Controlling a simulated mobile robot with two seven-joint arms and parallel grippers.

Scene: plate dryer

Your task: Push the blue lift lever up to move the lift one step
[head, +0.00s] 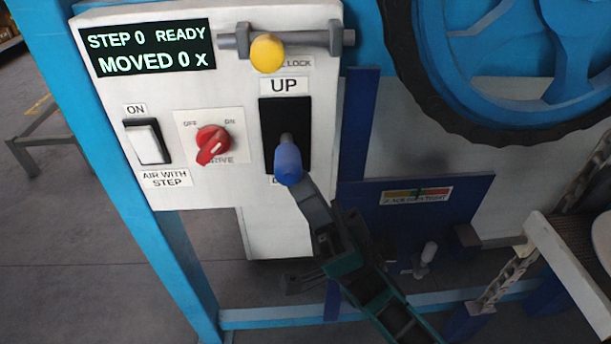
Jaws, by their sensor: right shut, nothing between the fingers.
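The blue lift lever (288,163) sticks out of a black slot plate (285,112) on the white control panel (222,77), below the UP label (285,85). Its knob is at the lower part of the slot. My right gripper (306,192) comes from the lower right. Its fingers are shut and empty, with the tip just under the lever knob. I cannot tell whether it touches the knob. The display (148,47) reads STEP 0 READY, MOVED 0 x. My left gripper is not in view.
A yellow knob (267,53) on a grey bar sits above the lever. A red rotary switch (212,143) and a white rocker switch (148,142) are to its left. A blue wheel (495,65) is at upper right.

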